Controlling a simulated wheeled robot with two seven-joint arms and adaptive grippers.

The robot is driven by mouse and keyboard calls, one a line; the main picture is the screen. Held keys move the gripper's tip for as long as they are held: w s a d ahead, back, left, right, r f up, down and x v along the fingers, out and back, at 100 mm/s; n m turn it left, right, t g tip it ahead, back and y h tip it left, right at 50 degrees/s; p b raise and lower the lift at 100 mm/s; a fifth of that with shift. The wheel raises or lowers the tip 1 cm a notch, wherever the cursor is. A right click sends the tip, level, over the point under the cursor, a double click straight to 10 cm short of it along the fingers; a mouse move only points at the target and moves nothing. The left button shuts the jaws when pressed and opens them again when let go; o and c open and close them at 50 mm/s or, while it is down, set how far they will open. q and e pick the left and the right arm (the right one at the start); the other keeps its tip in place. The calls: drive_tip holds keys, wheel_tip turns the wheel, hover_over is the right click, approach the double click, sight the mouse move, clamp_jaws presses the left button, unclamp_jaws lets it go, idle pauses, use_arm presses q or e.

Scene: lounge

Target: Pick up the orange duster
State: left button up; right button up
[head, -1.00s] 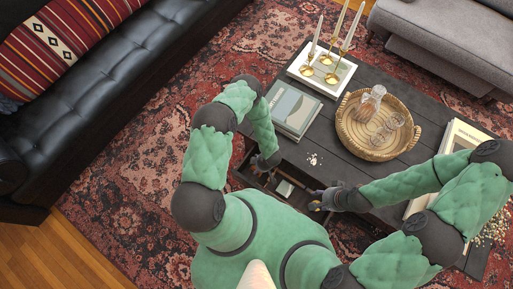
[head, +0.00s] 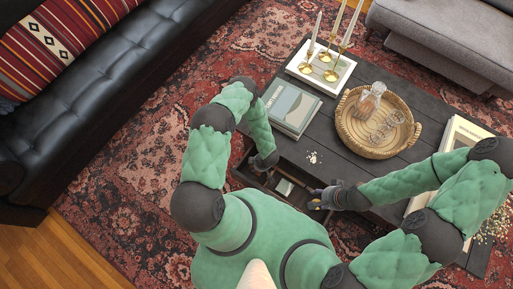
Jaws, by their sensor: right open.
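I cannot make out an orange duster clearly. A small tan-orange patch shows at my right gripper (head: 314,198), too small to tell whether it is part of the gripper or another thing. My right gripper is open at the front edge of the dark coffee table (head: 340,165), by the right end of an open drawer (head: 244,174). My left gripper (head: 261,167) is at the drawer's left side; its fingers are too small to read. In the drawer lies a small pale rectangular item (head: 284,187). My body hides part of the drawer.
On the table are books (head: 293,106), a white tray (head: 341,75) with brass candle holders, a round wicker tray (head: 352,142) with glassware, and white crumbs (head: 314,157). More books (head: 452,137) lie at the right. A black sofa (head: 110,85) stands left.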

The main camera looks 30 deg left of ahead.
use_arm(q)
wheel_tip(320, 180, up, 28)
drive_tip(key=p, duration=1.1)
